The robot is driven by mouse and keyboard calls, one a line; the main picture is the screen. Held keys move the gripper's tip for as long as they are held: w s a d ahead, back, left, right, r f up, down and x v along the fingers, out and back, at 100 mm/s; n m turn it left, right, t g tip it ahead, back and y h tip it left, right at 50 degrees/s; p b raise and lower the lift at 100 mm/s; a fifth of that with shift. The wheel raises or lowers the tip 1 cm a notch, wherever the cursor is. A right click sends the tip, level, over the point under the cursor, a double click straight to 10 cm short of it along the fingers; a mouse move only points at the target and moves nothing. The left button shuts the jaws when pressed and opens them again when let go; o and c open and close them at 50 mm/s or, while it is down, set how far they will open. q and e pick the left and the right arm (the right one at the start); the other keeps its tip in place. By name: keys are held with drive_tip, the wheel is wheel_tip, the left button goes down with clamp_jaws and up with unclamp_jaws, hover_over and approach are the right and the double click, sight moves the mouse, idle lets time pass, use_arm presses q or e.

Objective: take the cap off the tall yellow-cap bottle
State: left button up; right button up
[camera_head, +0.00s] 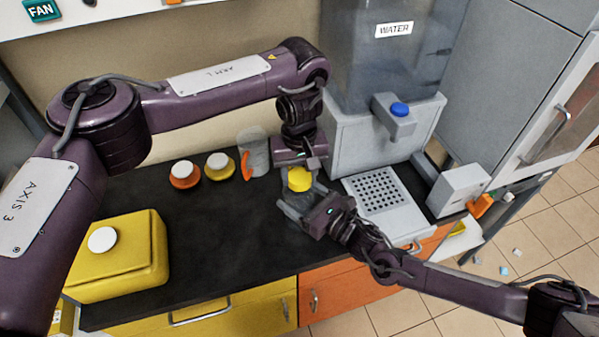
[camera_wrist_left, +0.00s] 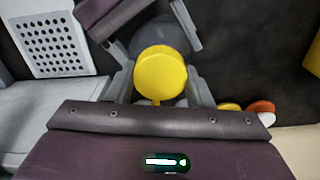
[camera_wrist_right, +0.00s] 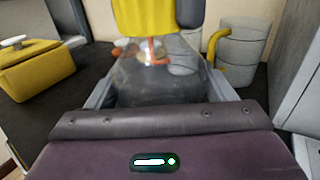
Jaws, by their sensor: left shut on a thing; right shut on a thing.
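The bottle's yellow cap (camera_head: 299,180) shows below my left gripper (camera_head: 299,170). In the left wrist view, the round cap (camera_wrist_left: 160,73) sits between the fingers of my left gripper (camera_wrist_left: 160,85), which is shut on it from above. The grey, see-through bottle body (camera_wrist_right: 160,85) stands upright in my right gripper (camera_wrist_right: 158,95), which is shut on it from the side. In the right wrist view the cap (camera_wrist_right: 145,17) is directly above the bottle's neck; I cannot tell whether it still touches the neck. In the head view the grippers hide most of the bottle.
A water dispenser (camera_head: 385,60) with a blue button and a perforated drip tray (camera_head: 415,222) stand to the right. A grey jug (camera_head: 257,140), orange flask (camera_head: 185,182) and yellow flask (camera_head: 221,173) stand behind. A yellow canister (camera_head: 120,270) is front left. The dark counter (camera_head: 215,245) is clear between.

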use_arm(q)
drive_tip(key=o, duration=1.1)
